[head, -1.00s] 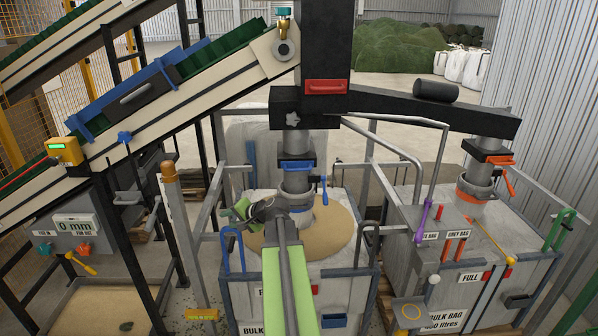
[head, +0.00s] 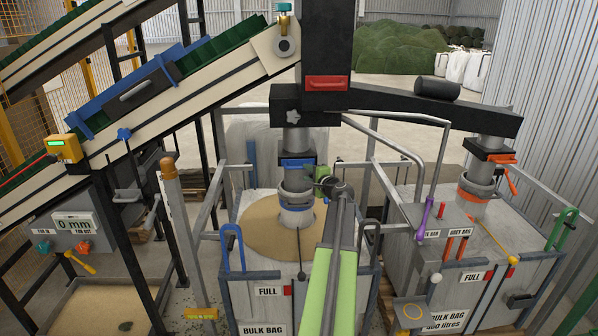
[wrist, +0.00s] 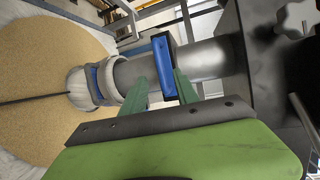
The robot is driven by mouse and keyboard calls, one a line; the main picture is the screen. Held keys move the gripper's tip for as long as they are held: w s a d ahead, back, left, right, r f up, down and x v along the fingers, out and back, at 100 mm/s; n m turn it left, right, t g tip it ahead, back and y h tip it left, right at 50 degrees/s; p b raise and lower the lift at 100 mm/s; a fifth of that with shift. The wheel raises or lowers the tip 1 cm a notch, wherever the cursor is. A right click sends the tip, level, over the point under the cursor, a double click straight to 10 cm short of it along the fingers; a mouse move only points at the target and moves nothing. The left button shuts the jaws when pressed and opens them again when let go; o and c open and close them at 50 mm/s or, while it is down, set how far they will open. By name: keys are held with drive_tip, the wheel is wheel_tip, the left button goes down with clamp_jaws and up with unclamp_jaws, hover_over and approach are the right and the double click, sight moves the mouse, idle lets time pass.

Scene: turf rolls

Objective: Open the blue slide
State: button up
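The blue slide (head: 297,162) sits across the grey spout (head: 296,188) above the left bulk bag. Its blue handle at the right side is hidden behind my gripper in the head view. My gripper (head: 320,172) is just right of the spout, at the slide's height. In the wrist view, the two green fingers (wrist: 162,85) stand apart, with the blue slide (wrist: 164,66) showing between and beyond their tips. I cannot tell whether either finger touches it. Nothing is seen held.
The left bulk bag's sandy fill (head: 262,222) lies below the spout. A black beam (head: 400,103) runs overhead to a second spout with an orange slide (head: 502,159). Grey rails (head: 400,160) stand right of my gripper.

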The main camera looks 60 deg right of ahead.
sight(299, 168)
drive_tip(key=b+x, duration=0.1)
drive_tip(key=x, duration=0.7)
drive_tip(key=shift+w+d, duration=0.2)
clamp_jaws()
idle(1.0)
